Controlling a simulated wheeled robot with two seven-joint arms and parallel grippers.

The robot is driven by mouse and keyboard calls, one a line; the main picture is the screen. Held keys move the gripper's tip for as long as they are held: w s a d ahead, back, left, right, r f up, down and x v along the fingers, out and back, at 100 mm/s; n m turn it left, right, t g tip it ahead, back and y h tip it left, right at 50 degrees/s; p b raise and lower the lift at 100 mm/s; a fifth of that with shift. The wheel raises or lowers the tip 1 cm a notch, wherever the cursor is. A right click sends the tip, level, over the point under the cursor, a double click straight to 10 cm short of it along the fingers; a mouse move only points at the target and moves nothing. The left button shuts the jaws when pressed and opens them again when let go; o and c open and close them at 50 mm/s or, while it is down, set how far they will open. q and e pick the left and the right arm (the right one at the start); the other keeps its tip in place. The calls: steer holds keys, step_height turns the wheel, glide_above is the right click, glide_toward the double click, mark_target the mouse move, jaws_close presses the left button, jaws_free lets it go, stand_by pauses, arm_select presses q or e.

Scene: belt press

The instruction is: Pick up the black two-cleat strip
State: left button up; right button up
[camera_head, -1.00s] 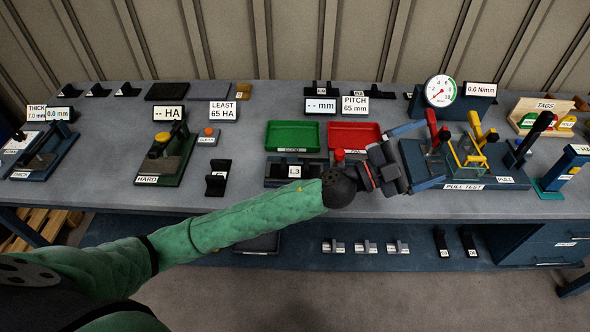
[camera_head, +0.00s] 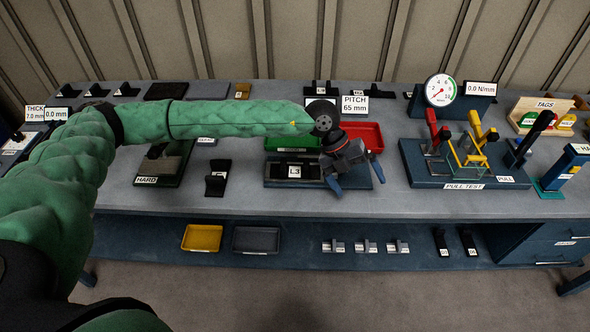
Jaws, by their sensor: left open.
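A black strip labelled L3 (camera_head: 294,172) lies in the dark blue fixture (camera_head: 278,184) at the bench's middle. It seems to have two raised cleats, though its right end is close to my gripper. Similar black cleated strips stand at the back edge, one (camera_head: 318,89) behind my forearm and another (camera_head: 372,90) farther right; I cannot tell which one the task names. My left gripper (camera_head: 357,183) is open and empty, pointing down over the fixture's right end, right of L3. My right gripper is out of view.
The green tray (camera_head: 285,144) is partly hidden by my left arm; the red tray (camera_head: 368,136) is behind the gripper. The pull-test stand (camera_head: 462,184) is to the right. A smaller black piece (camera_head: 216,180) lies left of the fixture. The front strip of the bench (camera_head: 300,203) is clear.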

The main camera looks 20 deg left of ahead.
mark_target(295, 170)
arm_select(q)
steer(key=w+a+y, duration=0.2)
steer(key=a, duration=0.4)
steer(key=w+a+n+t+y, duration=0.1)
steer(key=w+a+y, duration=0.1)
steer(key=a, duration=0.4)
steer(key=w+a+n+y+p, duration=0.1)
steer(key=w+a+y, duration=0.2)
steer(key=a, duration=0.3)
steer(key=shift+w+a+f+t, duration=0.35)
steer(key=shift+w+t, duration=0.05)
steer(key=shift+w, duration=0.25)
steer(key=shift+f, duration=0.45)
steer(key=shift+s+f+p, duration=0.1)
steer(key=shift+f+p, duration=0.2)
steer(key=shift+p, duration=0.05)
steer(key=f+p, duration=0.1)
steer(key=f, duration=0.1)
steer(key=s+f+p, duration=0.1)
steer(key=p, duration=0.1)
steer(key=shift+a+f, duration=0.1)
steer(key=shift+f, duration=0.85)
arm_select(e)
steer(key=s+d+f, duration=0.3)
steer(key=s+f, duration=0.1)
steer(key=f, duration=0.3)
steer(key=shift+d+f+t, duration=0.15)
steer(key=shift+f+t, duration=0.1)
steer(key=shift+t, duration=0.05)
